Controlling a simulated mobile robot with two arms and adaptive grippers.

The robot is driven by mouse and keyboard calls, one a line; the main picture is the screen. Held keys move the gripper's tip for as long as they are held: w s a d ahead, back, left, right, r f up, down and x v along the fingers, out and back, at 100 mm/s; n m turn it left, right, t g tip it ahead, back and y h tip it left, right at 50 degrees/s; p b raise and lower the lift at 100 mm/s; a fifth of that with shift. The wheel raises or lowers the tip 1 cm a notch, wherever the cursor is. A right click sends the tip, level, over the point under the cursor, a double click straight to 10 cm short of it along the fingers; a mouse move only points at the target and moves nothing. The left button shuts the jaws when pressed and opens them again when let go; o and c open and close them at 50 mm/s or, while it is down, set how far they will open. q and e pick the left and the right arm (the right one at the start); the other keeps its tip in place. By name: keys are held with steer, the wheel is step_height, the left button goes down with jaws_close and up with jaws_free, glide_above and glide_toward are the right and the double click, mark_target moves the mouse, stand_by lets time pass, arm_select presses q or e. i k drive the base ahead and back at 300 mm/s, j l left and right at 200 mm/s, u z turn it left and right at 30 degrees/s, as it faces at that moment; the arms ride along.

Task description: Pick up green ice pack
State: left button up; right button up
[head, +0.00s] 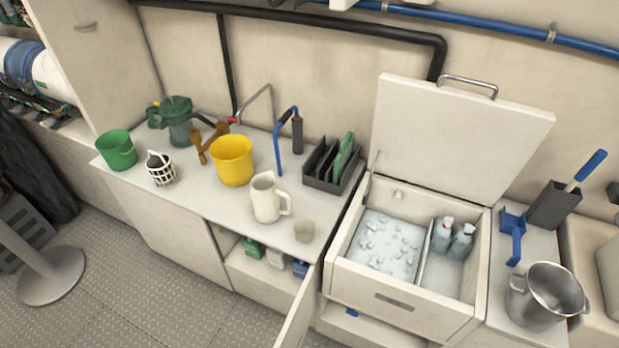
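A flat green slab (343,152), which looks like the green ice pack, stands upright in a dark slotted rack (352,182) on the counter, just left of the open cool box. Dark slabs stand beside it in the rack, and its lower part is hidden. Neither of my grippers is in view.
The cool box (390,293) has its lid (455,140) raised; ice and two bottles (441,235) are inside. A cabinet door (298,312) hangs open below.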

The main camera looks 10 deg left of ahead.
mark_target(251, 248)
steer(key=k+j+u, duration=0.15)
steer(key=j+u, duration=0.15)
steer(key=j, duration=0.25)
steer(key=j+z, duration=0.65)
steer(key=z, duration=0.15)
steer(key=j+z, duration=0.4)
steer(key=i+j+z, duration=0.1)
steer(key=j+z, duration=0.2)
steer(key=j, duration=0.3)
steer(key=j+z, duration=0.25)
steer(key=j, duration=0.35)
steer(key=i+j+u, duration=0.1)
steer(key=j+u, duration=0.15)
steer(key=i+j+u, duration=0.2)
steer(key=k, duration=0.1)
